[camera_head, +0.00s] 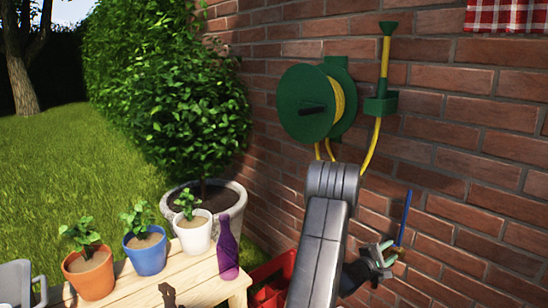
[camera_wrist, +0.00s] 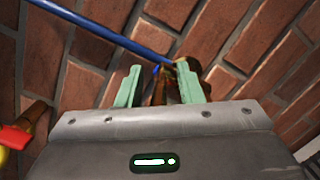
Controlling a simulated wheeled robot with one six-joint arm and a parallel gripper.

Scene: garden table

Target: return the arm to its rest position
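My arm reaches out from the bottom of the head view toward the brick wall. My gripper (camera_head: 384,254) is at the wall, right of the arm link, near a thin blue rod (camera_head: 405,218). In the wrist view my gripper (camera_wrist: 163,86) has its two pale green fingers apart. The blue rod (camera_wrist: 105,30) runs slantwise beyond the fingers toward a brown and gold piece seen between and behind them. I see no grip on this piece, though its lower part is hidden by the gripper body.
A green hose reel (camera_head: 305,104) hangs on the wall above the arm. Three potted plants, including a blue pot (camera_head: 146,254), and a purple bottle (camera_head: 228,250) stand on a wooden table (camera_head: 205,288) at left. A red crate (camera_head: 268,270) is beside it. Open grass lies far left.

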